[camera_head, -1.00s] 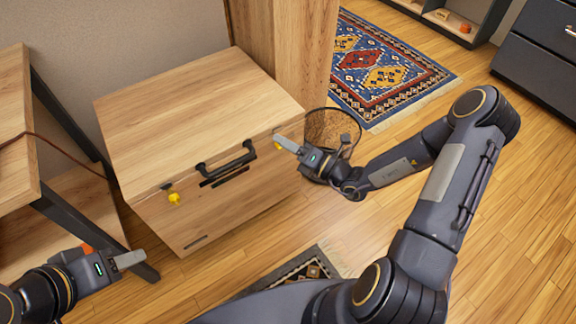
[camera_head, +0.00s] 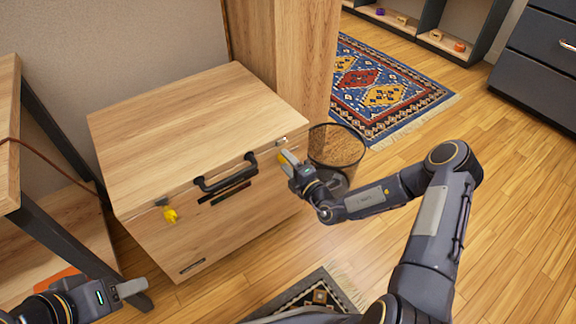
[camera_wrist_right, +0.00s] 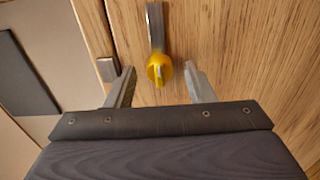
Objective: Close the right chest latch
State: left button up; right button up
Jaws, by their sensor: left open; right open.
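The wooden chest (camera_head: 190,120) stands against the wall with its lid down and a black handle (camera_head: 226,174) on its front. The right latch shows in the right wrist view as a yellow knob (camera_wrist_right: 159,70) on a metal strap (camera_wrist_right: 155,25). A small metal catch (camera_wrist_right: 107,68) sits beside it on the chest. My right gripper (camera_head: 286,158) is at the chest's right front corner. In the right wrist view its open fingers (camera_wrist_right: 160,88) stand either side of the knob, with no clear contact. The left latch's yellow knob (camera_head: 170,214) hangs at the chest's left front. My left gripper (camera_head: 132,290) is open and empty at lower left.
A wire basket (camera_head: 336,148) stands close behind my right gripper. A wooden shelf with dark legs (camera_head: 62,140) is left of the chest. A patterned rug (camera_head: 375,85) and a small mat (camera_head: 310,295) lie on the floor.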

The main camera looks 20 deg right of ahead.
jog(key=shift+c, duration=0.2)
jog(key=c, duration=0.9)
jog(key=shift+n+p, duration=7.2)
jog(key=shift+n, duration=1.7)
jog(key=shift+c, duration=0.2)
jog(key=o, duration=1)
